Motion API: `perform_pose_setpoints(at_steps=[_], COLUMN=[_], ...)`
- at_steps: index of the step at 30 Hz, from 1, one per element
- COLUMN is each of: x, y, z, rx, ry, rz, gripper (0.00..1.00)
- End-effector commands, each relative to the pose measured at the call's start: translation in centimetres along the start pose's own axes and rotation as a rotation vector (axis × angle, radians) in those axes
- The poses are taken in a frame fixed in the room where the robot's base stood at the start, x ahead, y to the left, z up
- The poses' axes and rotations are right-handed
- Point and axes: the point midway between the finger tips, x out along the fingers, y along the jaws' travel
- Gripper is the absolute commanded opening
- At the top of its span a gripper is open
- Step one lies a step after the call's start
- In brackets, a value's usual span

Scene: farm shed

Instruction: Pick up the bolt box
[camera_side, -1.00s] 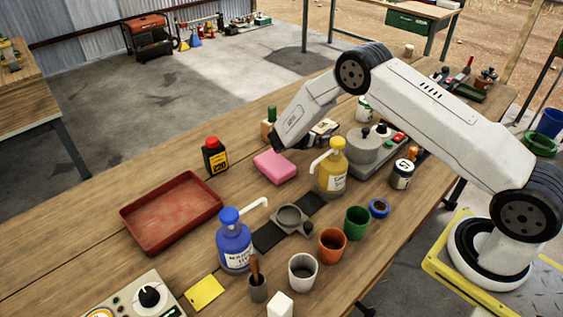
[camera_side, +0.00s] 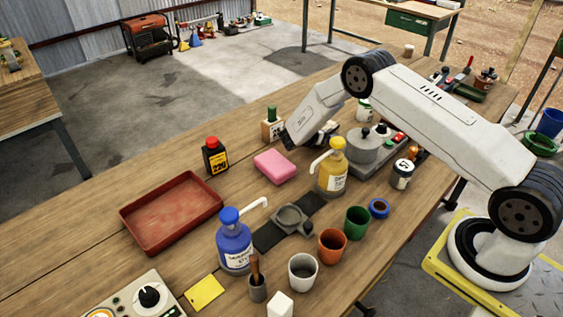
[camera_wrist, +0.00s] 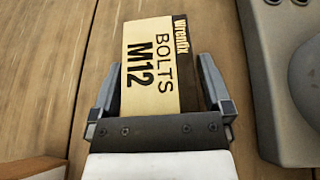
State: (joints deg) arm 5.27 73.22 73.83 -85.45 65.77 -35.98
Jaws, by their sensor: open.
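The bolt box (camera_wrist: 150,70) is a cream and dark box printed "BOLTS M12" in the wrist view. It lies between the two spread fingers of my gripper (camera_wrist: 158,72), which is open. A narrow gap shows between the box and the left finger; on the right, the finger is very close to the box's dark side, and I cannot tell whether it touches. In the side view my arm's end hides most of the gripper and the box, near the grey scale.
A grey scale with a round pot (camera_side: 363,146) stands just right of the box. A red tray (camera_side: 171,211) lies farther left.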

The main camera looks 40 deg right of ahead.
Motion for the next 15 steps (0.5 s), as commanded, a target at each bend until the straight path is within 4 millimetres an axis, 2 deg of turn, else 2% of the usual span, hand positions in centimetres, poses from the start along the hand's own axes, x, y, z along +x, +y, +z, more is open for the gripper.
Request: perform_pose_setpoints(at_steps=[1,2,9,10,15], x=[-0.01,-0.01,-0.02,-0.02,-0.05], y=[0.0,0.0,0.0,0.0,0.08], z=[0.01,0.01,0.01,0.01,0.17], rx=[0.0,0.0,0.0,0.0,0.003], ry=[0.0,0.0,0.0,0.0,-0.003], rz=[0.0,0.0,0.0,0.0,0.001], gripper=[0.9,0.81,0.05,0.0,0.0])
